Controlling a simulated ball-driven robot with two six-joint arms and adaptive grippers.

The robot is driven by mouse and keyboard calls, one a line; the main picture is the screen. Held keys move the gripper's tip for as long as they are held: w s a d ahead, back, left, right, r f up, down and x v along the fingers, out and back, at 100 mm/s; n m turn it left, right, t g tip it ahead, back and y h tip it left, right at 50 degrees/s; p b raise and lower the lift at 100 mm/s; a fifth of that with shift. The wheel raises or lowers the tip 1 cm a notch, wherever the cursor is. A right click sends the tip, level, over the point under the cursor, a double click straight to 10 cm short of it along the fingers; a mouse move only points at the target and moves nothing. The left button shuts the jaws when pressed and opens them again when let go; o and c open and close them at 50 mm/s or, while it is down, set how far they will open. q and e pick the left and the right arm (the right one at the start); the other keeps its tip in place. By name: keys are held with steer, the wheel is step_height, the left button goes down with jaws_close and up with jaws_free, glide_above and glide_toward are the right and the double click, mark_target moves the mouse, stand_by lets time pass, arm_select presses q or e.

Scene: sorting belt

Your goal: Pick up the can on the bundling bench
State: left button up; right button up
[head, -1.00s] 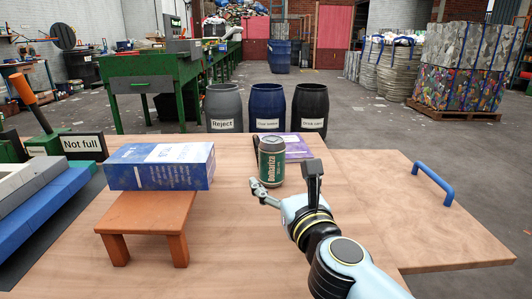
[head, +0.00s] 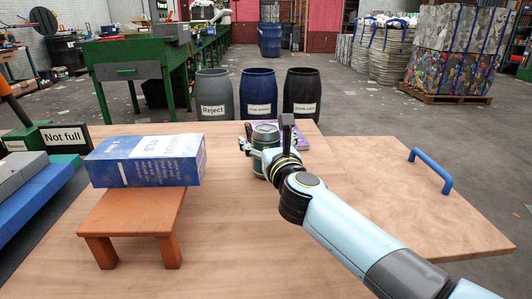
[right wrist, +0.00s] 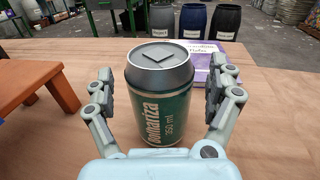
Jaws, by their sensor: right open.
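A green can (head: 265,135) with a grey top stands upright on the wooden bench (head: 330,200). In the right wrist view the can (right wrist: 158,105) shows its label, "350 ml", and a flat lid. My right gripper (right wrist: 160,85) is open, with one finger on each side of the can and a visible gap on both sides. In the head view my right gripper (head: 266,136) partly hides the can. My left gripper is not in view.
A blue box (head: 148,160) lies on an orange stool-like stand (head: 130,212) to the left. A purple book (right wrist: 203,62) lies behind the can. Barrels (head: 213,100) stand beyond the bench. A blue handle (head: 432,168) is at the right; the bench's right part is clear.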

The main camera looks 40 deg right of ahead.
steer(key=shift+w, duration=0.25)
steer(key=shift+s, duration=0.1)
steer(key=c, duration=0.9)
